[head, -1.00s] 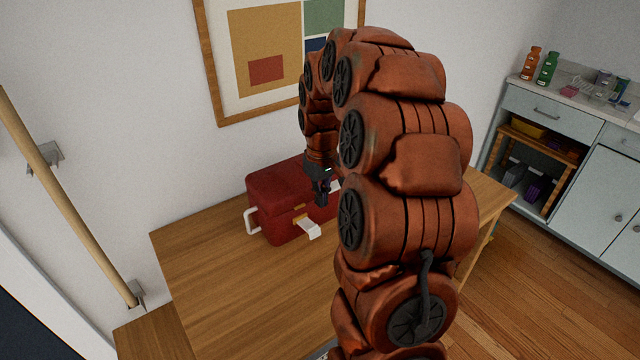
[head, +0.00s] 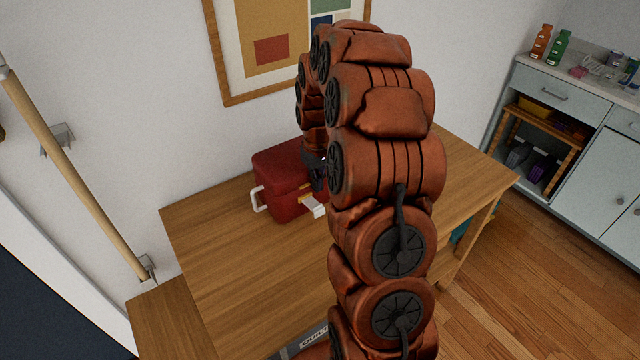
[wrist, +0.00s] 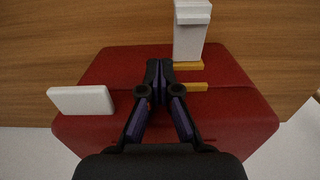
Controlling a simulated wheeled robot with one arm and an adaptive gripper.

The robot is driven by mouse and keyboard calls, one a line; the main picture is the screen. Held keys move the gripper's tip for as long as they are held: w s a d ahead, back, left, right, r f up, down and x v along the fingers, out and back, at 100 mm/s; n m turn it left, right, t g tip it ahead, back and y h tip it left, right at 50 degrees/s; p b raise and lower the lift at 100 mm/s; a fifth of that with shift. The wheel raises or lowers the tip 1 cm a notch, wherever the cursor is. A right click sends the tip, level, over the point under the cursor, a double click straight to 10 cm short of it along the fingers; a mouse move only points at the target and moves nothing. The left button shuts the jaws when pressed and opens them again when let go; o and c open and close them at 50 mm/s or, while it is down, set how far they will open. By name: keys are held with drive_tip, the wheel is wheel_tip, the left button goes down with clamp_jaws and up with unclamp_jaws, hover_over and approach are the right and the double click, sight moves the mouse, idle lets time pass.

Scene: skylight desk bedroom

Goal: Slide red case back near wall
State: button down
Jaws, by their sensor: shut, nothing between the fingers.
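The red case (head: 281,178) stands on the wooden desk (head: 225,250), close to the wall at the desk's back. It has a white handle on its left side, a white latch flap (head: 313,206) and yellow fittings on its front. In the wrist view, the red case (wrist: 225,105) lies below my gripper (wrist: 159,64), whose fingertips are together over the case near the latch. My gripper is shut and empty. Whether the fingertips touch the case I cannot tell. In the head view, my arm hides the case's right part and most of my gripper.
A framed picture (head: 270,82) hangs on the wall behind the desk. A wooden rail (head: 75,180) runs along the left wall. A cabinet (head: 560,115) with bottles stands at the right. The desk's left and front parts are clear.

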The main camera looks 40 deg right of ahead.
sight(288, 145)
drive_tip(key=shift+w, duration=0.1)
idle(0.3)
drive_tip(key=w+b, duration=0.1)
drive_tip(key=w, duration=0.2)
drive_tip(key=w+b, duration=0.1)
drive_tip(key=w, duration=0.3)
drive_tip(key=w+b, duration=0.1)
drive_tip(key=w, duration=0.2)
drive_tip(key=shift+w+d+f, duration=0.15)
drive_tip(key=shift+w+d, duration=0.1)
drive_tip(key=shift+d, duration=0.05)
drive_tip(key=shift+w+d+r+b, duration=0.1)
drive_tip(key=shift+w+r+b, duration=0.1)
drive_tip(key=shift+w, duration=0.85)
drive_tip(key=shift+w+d+r+b, duration=0.1)
drive_tip(key=shift+w+b, duration=0.05)
drive_tip(key=shift+w, duration=0.9)
